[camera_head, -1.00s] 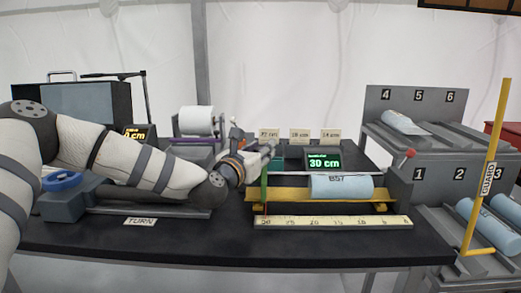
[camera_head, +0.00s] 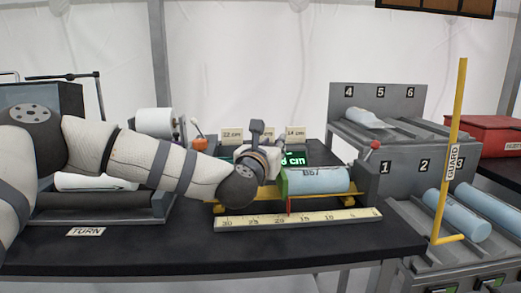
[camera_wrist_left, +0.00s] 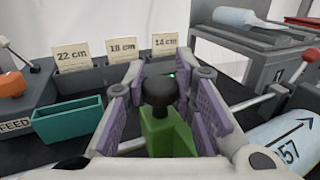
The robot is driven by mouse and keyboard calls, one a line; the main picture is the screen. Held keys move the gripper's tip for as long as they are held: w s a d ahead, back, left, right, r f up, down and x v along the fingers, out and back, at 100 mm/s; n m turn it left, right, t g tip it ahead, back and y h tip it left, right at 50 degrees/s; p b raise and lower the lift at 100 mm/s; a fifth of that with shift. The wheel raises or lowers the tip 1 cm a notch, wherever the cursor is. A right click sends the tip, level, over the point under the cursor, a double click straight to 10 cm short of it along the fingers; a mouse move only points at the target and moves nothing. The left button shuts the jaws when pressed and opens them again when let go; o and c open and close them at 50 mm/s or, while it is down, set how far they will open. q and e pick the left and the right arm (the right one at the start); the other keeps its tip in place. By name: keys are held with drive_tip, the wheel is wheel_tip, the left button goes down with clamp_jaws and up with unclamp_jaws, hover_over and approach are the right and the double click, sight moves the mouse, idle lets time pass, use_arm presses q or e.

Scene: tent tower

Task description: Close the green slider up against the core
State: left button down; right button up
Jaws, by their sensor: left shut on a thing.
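The green slider (camera_head: 283,186) stands on the yellow rail beside the left end of the light blue core (camera_head: 318,180) marked B57. Whether a thin gap is left between them I cannot tell. In the left wrist view the slider (camera_wrist_left: 168,137) carries a black knob (camera_wrist_left: 158,93). My left gripper (camera_head: 270,161) is shut on this knob, with purple pads on both sides. The core (camera_wrist_left: 288,150) lies right of the gripper there. A red pointer (camera_head: 289,205) shows over the middle of the ruler (camera_head: 297,219). My right gripper is not in view.
Behind stand cards marked 22 cm (camera_wrist_left: 74,57), 18 cm (camera_wrist_left: 122,50) and 14 cm (camera_wrist_left: 165,42). A teal bin (camera_wrist_left: 68,123) is at the left. The green display (camera_head: 295,159) is partly hidden by my gripper. A yellow guard post (camera_head: 455,120) stands right.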

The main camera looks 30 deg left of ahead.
use_arm(q)
drive_tip(key=c, duration=1.3)
unclamp_jaws()
drive_tip(key=shift+a, duration=0.1)
drive_tip(key=shift+c, duration=0.2)
drive_tip(key=s+d, duration=0.2)
drive_tip(key=s, duration=1)
